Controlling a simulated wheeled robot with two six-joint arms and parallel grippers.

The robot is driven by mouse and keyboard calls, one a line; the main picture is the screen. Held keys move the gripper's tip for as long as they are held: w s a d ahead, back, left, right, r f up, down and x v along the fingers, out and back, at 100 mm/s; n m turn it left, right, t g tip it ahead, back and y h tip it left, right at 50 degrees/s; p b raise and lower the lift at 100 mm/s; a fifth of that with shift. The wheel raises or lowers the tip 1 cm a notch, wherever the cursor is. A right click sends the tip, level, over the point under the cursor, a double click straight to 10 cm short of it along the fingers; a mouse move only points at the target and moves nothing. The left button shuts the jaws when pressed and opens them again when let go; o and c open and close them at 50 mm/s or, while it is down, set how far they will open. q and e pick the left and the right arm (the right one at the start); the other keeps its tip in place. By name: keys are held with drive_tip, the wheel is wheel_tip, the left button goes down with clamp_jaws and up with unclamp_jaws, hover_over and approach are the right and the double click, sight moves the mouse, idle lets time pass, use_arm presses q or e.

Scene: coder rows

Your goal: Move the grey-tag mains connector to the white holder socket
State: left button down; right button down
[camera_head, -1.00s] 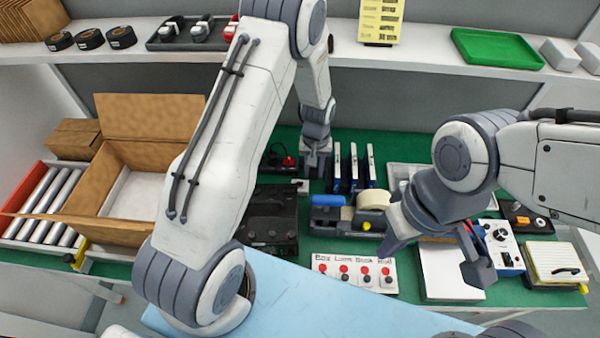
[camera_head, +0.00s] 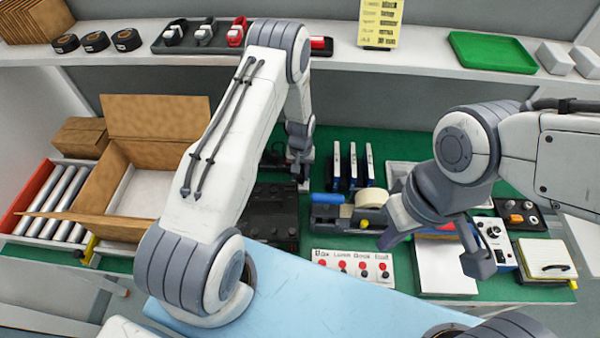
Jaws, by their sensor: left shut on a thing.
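My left gripper (camera_head: 300,172) points down at the back of the green bench, behind the black case. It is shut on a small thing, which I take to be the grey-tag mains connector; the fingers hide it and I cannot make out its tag. A small pale piece (camera_head: 304,187) shows just below the fingertips; I cannot tell if it is the white holder socket. A dark object (camera_head: 273,158) sits just left of the gripper, partly hidden by my arm. My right gripper (camera_head: 436,250) is open and empty above the front right of the bench.
Blue-and-white upright units (camera_head: 352,166) stand right of the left gripper. A black case (camera_head: 271,215), a tape dispenser (camera_head: 340,215) and a red-button panel (camera_head: 353,268) lie nearer. An open carton (camera_head: 125,190) stands left. A shelf (camera_head: 420,68) runs above the back.

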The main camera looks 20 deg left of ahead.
use_arm(q)
drive_tip(key=shift+f+b, duration=0.6)
drive_tip(key=shift+f, duration=0.05)
drive_tip(key=c, duration=0.6)
unclamp_jaws()
drive_tip(key=shift+r, duration=0.1)
